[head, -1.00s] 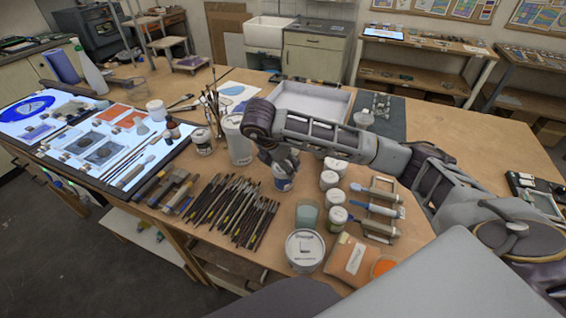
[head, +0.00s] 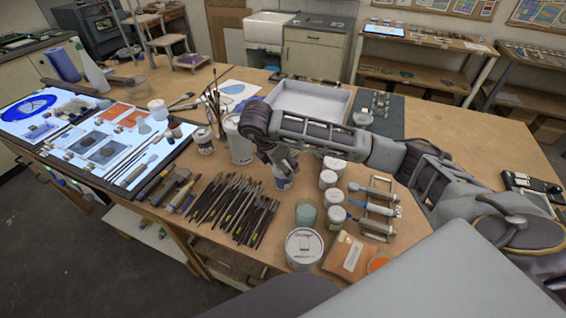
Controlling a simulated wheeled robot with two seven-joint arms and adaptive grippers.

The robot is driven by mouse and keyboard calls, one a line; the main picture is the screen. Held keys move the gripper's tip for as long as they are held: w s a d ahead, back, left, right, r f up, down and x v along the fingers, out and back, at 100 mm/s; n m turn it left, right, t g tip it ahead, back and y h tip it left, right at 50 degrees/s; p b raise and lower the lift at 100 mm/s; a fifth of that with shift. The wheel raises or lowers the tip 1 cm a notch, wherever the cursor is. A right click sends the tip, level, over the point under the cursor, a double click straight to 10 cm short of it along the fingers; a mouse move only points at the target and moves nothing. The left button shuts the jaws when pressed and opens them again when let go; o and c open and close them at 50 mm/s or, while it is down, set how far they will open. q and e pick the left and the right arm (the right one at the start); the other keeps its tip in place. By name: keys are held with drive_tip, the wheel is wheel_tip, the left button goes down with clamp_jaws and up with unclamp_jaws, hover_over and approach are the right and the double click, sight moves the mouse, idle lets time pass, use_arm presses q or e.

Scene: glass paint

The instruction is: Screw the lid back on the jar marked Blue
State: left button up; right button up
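A small white jar with a blue band (head: 283,184) stands upright on the table near the middle of the head view. Its label is too small to read. My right gripper (head: 281,167) points down over the top of this jar, with its fingers at the rim. The fingers and wrist hide the jar's top, so I cannot see the lid or whether the fingers are closed on it. My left gripper is out of view.
Several white-lidded jars (head: 328,179) stand close to the right. Many brushes and tools (head: 235,208) lie to the left. A larger white tub (head: 304,246) stands in front, a white tray (head: 308,100) behind. A lit panel (head: 110,150) is at the left.

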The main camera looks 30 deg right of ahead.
drive_tip(key=shift+m, duration=0.3)
drive_tip(key=o, duration=0.9)
drive_tip(key=shift+o, duration=1.2)
drive_tip(key=shift+r+p, duration=0.15)
drive_tip(key=shift+p, duration=0.2)
drive_tip(key=shift+r+p, duration=1.8)
drive_tip(key=shift+r, duration=1.05)
